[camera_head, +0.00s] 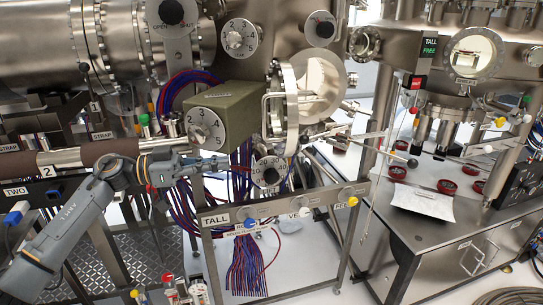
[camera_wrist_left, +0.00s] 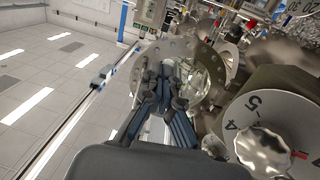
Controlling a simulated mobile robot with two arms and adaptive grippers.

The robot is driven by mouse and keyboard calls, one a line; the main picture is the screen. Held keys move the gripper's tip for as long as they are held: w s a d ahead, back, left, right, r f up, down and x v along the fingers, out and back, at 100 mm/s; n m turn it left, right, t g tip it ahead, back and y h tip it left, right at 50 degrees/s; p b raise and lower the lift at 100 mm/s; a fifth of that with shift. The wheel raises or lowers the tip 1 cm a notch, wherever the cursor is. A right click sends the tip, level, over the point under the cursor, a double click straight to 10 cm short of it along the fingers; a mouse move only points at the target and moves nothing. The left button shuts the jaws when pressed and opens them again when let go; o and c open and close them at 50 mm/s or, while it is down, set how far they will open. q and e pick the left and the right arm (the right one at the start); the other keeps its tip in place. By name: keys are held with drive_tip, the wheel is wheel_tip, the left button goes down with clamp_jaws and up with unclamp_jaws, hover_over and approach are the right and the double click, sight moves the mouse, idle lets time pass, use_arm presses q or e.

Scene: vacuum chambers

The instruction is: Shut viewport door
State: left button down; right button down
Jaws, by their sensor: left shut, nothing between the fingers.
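The viewport door (camera_head: 291,108) is a round metal flange with a bar handle (camera_head: 268,112). In the head view it stands swung out, nearly edge-on, at the left of the round viewport opening (camera_head: 323,84), so it is open. My left gripper (camera_head: 208,166) is low beneath the olive box, left of the door and apart from it. In the left wrist view the left gripper (camera_wrist_left: 162,88) is shut and empty, with bolt-holed metal flanges (camera_wrist_left: 206,78) behind its fingers. I cannot tell whether it touches them. My right gripper is not in view.
The olive dial box (camera_head: 225,115) juts out just above the left gripper. A dial (camera_head: 269,172) and hanging cables (camera_head: 245,265) are below the door. A labelled rail (camera_head: 280,205) crosses in front. A steel bench (camera_head: 430,235) with red-rimmed parts stands right.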

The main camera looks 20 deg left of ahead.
sight(282, 157)
use_arm(q)
drive_tip(key=p+x, duration=0.3)
drive_tip(key=x, duration=0.7)
drive_tip(key=shift+r, duration=0.15)
drive_tip(key=shift+x, duration=0.75)
drive_tip(key=shift+w+p, duration=0.1)
drive_tip(key=shift+p, duration=0.2)
